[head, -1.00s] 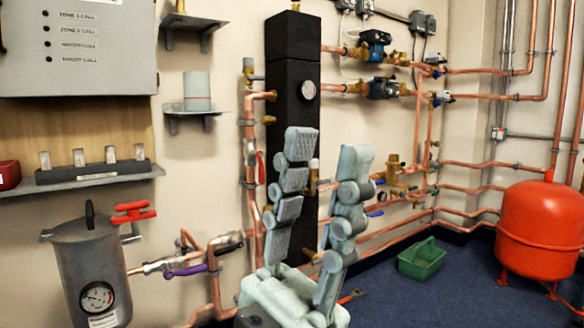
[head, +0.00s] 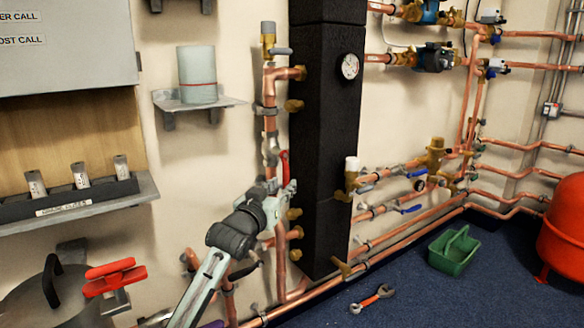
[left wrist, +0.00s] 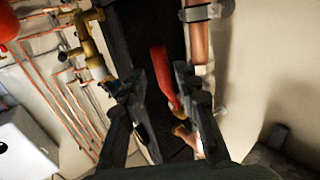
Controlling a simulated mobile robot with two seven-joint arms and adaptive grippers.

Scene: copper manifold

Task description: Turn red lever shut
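The red lever (head: 284,167) hangs lengthwise along a vertical copper pipe, left of the black column. My left gripper (head: 279,197) is at this pipe, just below the lever in the head view. In the left wrist view the lever (left wrist: 163,75) shows between the two dark fingers of the gripper (left wrist: 160,88). The fingers are apart, with visible gaps beside the lever. I cannot tell whether either finger touches it. The lever's valve body is partly hidden by the gripper in the head view. My right gripper is not in view.
The black column (head: 322,130) stands close beside the pipe. Another red handle (head: 113,275) is on the grey canister at lower left. A shelf (head: 197,101) with a pale cup juts from the wall. A green caddy (head: 453,250) and a wrench (head: 372,299) lie on the floor.

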